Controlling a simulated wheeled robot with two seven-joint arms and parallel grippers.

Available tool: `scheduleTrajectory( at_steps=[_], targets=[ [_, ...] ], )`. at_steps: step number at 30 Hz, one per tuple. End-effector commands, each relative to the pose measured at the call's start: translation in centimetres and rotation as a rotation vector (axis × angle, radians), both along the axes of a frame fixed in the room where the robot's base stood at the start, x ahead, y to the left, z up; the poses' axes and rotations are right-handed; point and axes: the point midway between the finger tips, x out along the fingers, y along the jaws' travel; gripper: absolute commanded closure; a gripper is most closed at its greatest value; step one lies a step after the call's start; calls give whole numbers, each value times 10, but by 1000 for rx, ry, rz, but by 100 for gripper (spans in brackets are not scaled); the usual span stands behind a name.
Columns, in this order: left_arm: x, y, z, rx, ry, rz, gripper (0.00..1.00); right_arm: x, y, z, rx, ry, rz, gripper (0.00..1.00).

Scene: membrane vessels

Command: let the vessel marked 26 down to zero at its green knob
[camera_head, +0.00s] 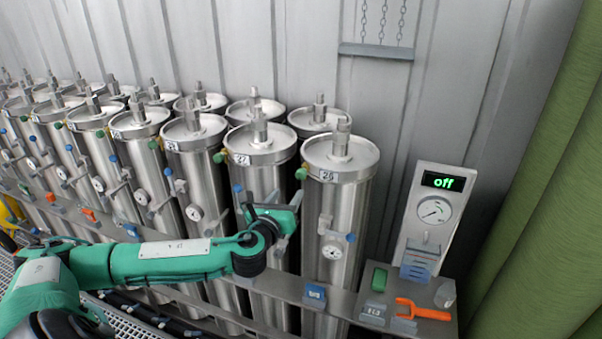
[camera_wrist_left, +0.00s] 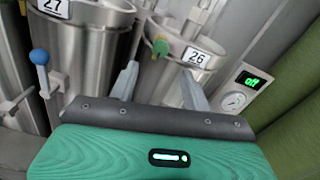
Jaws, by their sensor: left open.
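The vessel marked 26 (camera_head: 345,205) is the steel cylinder at the right end of the front row; its label also shows in the left wrist view (camera_wrist_left: 195,57). Its green knob (camera_head: 301,173) sits on the left side near the top, and the knob (camera_wrist_left: 160,47) shows in the left wrist view beyond the fingers. My left gripper (camera_head: 294,206) is in front of the vessels, just below the knob in the head view. In the left wrist view its two fingers (camera_wrist_left: 160,82) are apart, with nothing between them. The knob appears apart from them. My right gripper is not in view.
The vessel marked 27 (camera_head: 262,178) stands close on the left, with a blue knob (camera_wrist_left: 39,57). A dial gauge (camera_head: 332,252) is on vessel 26. A panel reading "off" (camera_head: 443,182) and an orange tool (camera_head: 422,311) are at the right, beside a green curtain (camera_head: 545,200).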

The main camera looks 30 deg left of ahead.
Motion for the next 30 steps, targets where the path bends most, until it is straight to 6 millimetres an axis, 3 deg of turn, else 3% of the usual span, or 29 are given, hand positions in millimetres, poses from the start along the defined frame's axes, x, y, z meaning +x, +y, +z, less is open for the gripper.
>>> scheduleTrajectory(
  at_steps=[1, 9, 15, 29, 30],
  targets=[
    [10, 3, 5, -1, -1, 3, 51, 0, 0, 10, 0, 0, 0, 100],
    [57, 13, 4, -2, 0, 2, 51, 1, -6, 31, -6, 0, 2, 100],
    [81, 20, 2, -2, 0, 2, 51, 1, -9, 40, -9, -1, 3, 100],
    [92, 22, -1, -1, 2, 0, 51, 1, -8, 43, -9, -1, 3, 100],
    [92, 22, -1, -1, 2, 0, 55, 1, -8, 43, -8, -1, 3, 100]
  ],
)
